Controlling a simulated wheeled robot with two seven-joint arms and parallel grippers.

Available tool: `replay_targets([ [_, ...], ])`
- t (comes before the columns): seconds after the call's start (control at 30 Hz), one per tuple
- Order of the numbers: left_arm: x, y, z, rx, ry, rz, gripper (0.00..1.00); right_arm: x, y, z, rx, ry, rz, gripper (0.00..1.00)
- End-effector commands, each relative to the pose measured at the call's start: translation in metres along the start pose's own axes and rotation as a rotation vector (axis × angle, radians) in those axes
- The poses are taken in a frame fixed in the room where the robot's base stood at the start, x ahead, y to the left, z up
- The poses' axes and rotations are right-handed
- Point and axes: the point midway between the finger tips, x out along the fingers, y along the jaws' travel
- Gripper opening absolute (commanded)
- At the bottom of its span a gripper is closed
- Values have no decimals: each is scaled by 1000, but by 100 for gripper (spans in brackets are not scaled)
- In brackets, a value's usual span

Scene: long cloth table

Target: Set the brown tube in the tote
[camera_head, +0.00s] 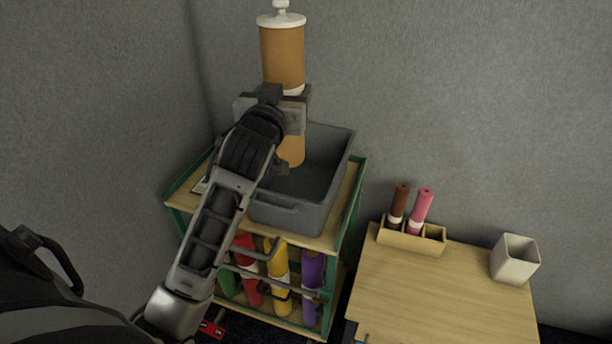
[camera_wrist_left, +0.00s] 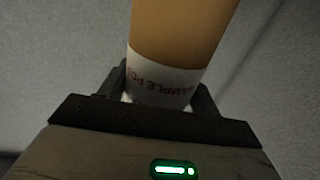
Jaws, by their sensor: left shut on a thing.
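The brown tube (camera_head: 283,52), light brown with a white cap and a white label band, is upright in the head view. My left gripper (camera_head: 293,108) is shut around its middle. The tube also fills the top of the left wrist view (camera_wrist_left: 180,32), where its printed label sits between the fingers (camera_wrist_left: 163,92). The grey tote (camera_head: 318,190) stands on the shelf top. The tube's lower end shows against the tote's inside, partly behind my arm; I cannot tell whether it touches the floor of the tote. My right gripper is not in view.
The tote stands on a green-framed wooden shelf (camera_head: 346,205) with coloured tubes (camera_head: 278,275) below. A wooden table (camera_head: 440,292) to the right holds a small rack (camera_head: 405,238) with a dark brown tube (camera_head: 399,202) and a pink tube (camera_head: 422,208), plus a white cup (camera_head: 514,262). Grey walls stand close behind.

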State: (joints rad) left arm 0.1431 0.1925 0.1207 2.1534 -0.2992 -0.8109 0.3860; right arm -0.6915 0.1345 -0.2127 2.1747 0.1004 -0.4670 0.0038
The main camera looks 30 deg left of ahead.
Motion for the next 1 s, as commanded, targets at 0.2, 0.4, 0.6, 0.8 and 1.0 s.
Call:
replay_targets([
  [0.2,-1,0,59,2,-6,0,37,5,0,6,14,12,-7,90],
  [0.4,0,0,109,1,-3,1,37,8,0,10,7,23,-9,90],
  [0.6,0,0,132,0,1,1,37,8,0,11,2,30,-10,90],
  [0.8,0,0,149,0,-1,1,37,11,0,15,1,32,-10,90],
  [1.0,0,0,174,0,0,1,37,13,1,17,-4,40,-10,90],
])
